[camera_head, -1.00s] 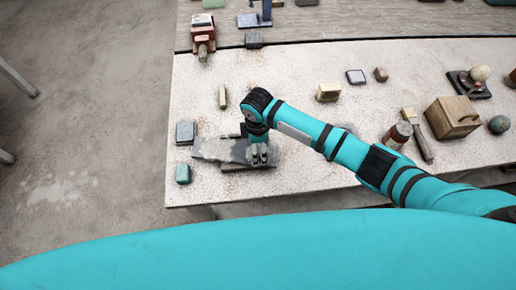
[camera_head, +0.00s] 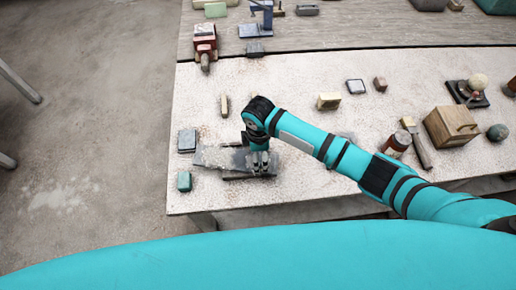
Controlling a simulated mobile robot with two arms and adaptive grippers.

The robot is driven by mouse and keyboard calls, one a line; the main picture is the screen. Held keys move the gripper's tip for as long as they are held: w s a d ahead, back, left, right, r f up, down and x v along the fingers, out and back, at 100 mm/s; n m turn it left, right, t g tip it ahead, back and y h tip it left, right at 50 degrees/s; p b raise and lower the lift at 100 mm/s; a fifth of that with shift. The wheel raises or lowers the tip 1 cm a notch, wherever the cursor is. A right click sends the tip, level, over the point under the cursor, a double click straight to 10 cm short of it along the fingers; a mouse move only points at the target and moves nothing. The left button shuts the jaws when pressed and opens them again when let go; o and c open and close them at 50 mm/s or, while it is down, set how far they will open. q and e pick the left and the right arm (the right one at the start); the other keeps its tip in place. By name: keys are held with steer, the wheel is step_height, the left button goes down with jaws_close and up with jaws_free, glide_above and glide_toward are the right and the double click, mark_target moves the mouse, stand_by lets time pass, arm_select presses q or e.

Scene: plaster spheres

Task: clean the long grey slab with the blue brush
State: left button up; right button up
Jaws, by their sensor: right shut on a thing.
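The long grey slab (camera_head: 213,157) lies flat near the left front of the pale table. Its surface is mottled grey, with a ragged-looking outline. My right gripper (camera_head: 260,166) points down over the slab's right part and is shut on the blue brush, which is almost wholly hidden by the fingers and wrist. I cannot tell whether the bristles touch the slab. My left gripper is not in view.
A grey-blue block (camera_head: 187,140) and a teal block (camera_head: 184,181) sit close by the slab's left end. A small beige block (camera_head: 224,105) stands behind it.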

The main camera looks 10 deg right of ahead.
steer(key=shift+f+b, duration=0.5)
steer(key=shift+f, duration=0.3)
stand_by(0.4)
steer(key=shift+r, duration=0.1)
steer(key=shift+s+r+p, duration=0.1)
steer(key=shift+s+p, duration=0.25)
steer(key=shift+p, duration=0.1)
steer(key=shift+s, duration=0.75)
steer(key=shift+w, duration=0.15)
